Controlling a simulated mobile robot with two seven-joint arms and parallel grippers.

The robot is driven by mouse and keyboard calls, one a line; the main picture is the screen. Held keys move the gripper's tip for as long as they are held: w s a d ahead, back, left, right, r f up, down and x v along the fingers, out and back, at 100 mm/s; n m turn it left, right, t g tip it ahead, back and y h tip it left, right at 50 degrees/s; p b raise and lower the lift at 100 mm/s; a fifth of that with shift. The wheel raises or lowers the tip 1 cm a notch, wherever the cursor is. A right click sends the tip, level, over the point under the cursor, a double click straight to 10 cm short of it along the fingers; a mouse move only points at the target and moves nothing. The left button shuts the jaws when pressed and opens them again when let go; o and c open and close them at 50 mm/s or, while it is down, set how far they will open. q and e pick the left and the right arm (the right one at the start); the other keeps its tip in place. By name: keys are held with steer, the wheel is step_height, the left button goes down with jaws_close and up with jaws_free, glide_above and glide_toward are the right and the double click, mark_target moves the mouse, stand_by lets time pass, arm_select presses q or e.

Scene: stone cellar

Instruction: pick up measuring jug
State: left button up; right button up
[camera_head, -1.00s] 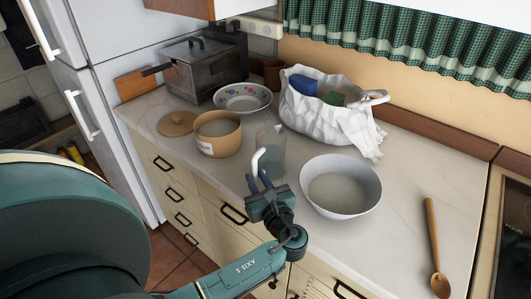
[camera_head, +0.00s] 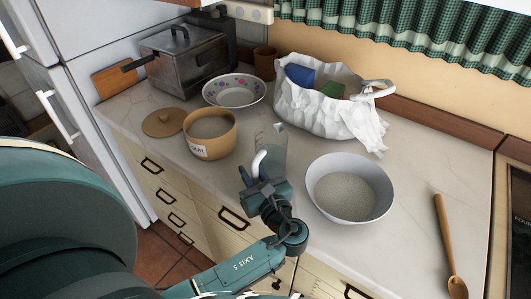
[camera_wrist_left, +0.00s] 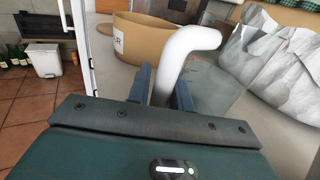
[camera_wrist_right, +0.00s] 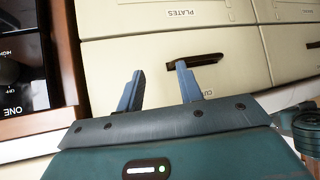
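The measuring jug (camera_head: 273,143) is clear with a thick white handle (camera_head: 258,161). It stands at the front of the counter, between the tan pot and the grey bowl. My left gripper (camera_head: 253,175) is at the handle. In the left wrist view the fingers (camera_wrist_left: 162,88) lie on both sides of the white handle (camera_wrist_left: 180,50), with no clear gap, and look shut on it. The jug's clear wall (camera_wrist_left: 218,82) shows beyond. I cannot tell whether its base touches the counter. My right gripper (camera_wrist_right: 160,80) is open and empty, in front of the drawers.
The tan pot (camera_head: 212,136) is left of the jug and the grey bowl (camera_head: 348,190) of grains is right. Behind are a flowered bowl (camera_head: 234,91) and a white bag (camera_head: 315,112). A wooden spoon (camera_head: 447,245) lies at right, with clear counter before it.

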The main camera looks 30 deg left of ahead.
arm_select(q)
steer(key=shift+c, duration=0.3)
jaws_close()
steer(key=shift+r, duration=0.1)
step_height(320, 180, up, 10)
steer(key=shift+c, duration=0.5)
jaws_free()
jaws_close()
